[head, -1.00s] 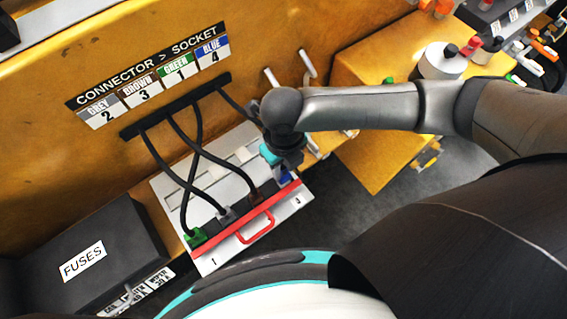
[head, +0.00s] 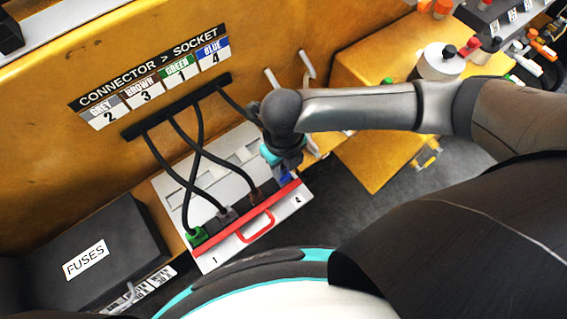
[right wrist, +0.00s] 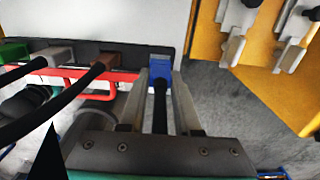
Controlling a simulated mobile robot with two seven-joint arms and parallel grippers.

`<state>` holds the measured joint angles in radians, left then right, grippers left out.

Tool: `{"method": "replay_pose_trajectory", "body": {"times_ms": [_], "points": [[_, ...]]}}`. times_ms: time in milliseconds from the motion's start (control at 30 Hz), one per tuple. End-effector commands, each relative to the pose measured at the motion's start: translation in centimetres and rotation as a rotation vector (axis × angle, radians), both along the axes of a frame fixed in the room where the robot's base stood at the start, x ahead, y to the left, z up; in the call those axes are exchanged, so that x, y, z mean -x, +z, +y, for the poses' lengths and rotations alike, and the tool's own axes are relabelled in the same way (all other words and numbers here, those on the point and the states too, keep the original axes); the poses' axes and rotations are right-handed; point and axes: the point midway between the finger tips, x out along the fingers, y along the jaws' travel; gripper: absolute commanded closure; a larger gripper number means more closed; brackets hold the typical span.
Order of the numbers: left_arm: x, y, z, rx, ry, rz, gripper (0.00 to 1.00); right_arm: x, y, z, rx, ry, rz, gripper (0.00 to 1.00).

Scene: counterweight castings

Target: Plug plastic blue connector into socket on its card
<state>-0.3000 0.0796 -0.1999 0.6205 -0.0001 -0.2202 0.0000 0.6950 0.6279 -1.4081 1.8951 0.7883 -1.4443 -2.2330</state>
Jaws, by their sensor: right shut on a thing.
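The blue connector (right wrist: 159,68) is between the fingers of my right gripper (right wrist: 160,78), which is shut on it. Its black cable runs back between the fingers in the right wrist view. The connector is at the right end of the dark socket strip (right wrist: 140,54); I cannot tell whether it is fully seated. In the head view my right gripper (head: 287,167) is over that end, hiding most of the blue connector (head: 286,177). The card (head: 213,49) pairs blue with 4. My left gripper is not in view.
Green (head: 198,236), grey (head: 226,214) and brown (head: 256,194) connectors stand along the strip, with black cables looping above. A red handle (head: 258,228) is in front. A black fuse box (head: 95,235) stands at left. Orange cabinets (head: 375,150) stand at right.

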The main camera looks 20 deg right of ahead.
Motion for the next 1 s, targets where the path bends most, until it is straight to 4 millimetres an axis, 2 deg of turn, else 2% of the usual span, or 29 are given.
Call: {"method": "replay_pose_trajectory", "body": {"times_ms": [1000], "points": [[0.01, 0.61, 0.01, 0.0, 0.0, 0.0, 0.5, 0.02, -0.04, 0.05, -0.001, 0.0, 0.0, 1.0]]}}
